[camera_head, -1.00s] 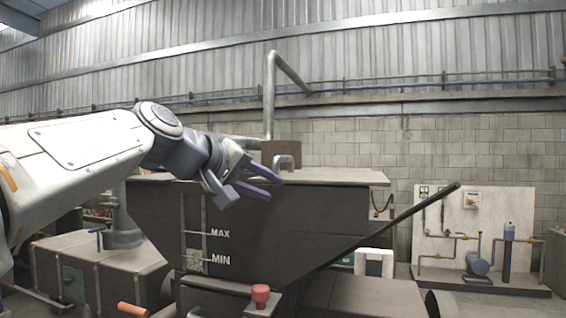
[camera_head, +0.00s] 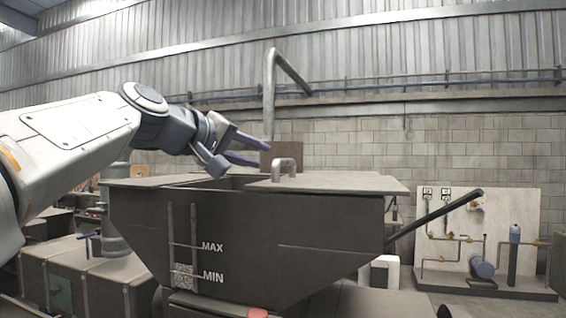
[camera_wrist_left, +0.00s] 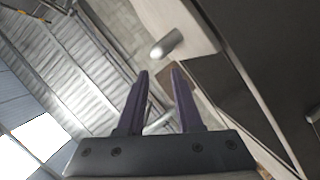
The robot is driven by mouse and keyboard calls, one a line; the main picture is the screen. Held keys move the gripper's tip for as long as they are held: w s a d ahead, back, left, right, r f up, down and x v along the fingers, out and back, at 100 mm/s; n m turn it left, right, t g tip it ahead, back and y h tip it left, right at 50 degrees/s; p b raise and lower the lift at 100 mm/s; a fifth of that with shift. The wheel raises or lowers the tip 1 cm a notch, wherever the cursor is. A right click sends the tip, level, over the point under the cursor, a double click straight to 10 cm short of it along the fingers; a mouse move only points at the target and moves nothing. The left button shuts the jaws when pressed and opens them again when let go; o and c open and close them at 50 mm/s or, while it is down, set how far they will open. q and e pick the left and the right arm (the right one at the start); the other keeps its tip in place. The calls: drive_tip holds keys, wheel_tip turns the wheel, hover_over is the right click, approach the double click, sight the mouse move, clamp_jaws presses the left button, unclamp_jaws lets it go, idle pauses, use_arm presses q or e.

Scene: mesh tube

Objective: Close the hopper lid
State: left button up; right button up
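The dark hopper (camera_head: 300,230) stands in front of me in the head view. Its flat grey lid (camera_head: 345,182) lies over the right part of the top, and a dark gap (camera_head: 228,183) shows to its left. A pale upright handle (camera_head: 284,167) stands on the lid near its left edge. My left gripper (camera_head: 265,152) is above the hopper, with its purple fingers pointing right, left of the handle in the picture. The fingers are apart, with nothing clearly held between them; they also show in the left wrist view (camera_wrist_left: 159,71). My right gripper is out of view.
A dark bar (camera_head: 440,216) slants up from the hopper's right side. A brown plate (camera_head: 287,153) stands behind the handle. A pale panel with pipes (camera_head: 500,230) is at the far right. Grey boxes (camera_head: 90,275) stand at the lower left.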

sight(285, 163)
use_arm(q)
drive_tip(key=p+x, duration=0.3)
drive_tip(key=x, duration=0.6)
drive_tip(key=shift+s+d+r, duration=0.1)
drive_tip(key=shift+s+d, duration=0.05)
drive_tip(key=shift+d, duration=0.05)
drive_tip(key=shift+w+d+p, duration=0.25)
drive_tip(key=shift+w+p, duration=0.05)
drive_tip(key=shift+w, duration=0.05)
drive_tip(key=shift+f, duration=0.2)
clamp_jaws()
idle(0.5)
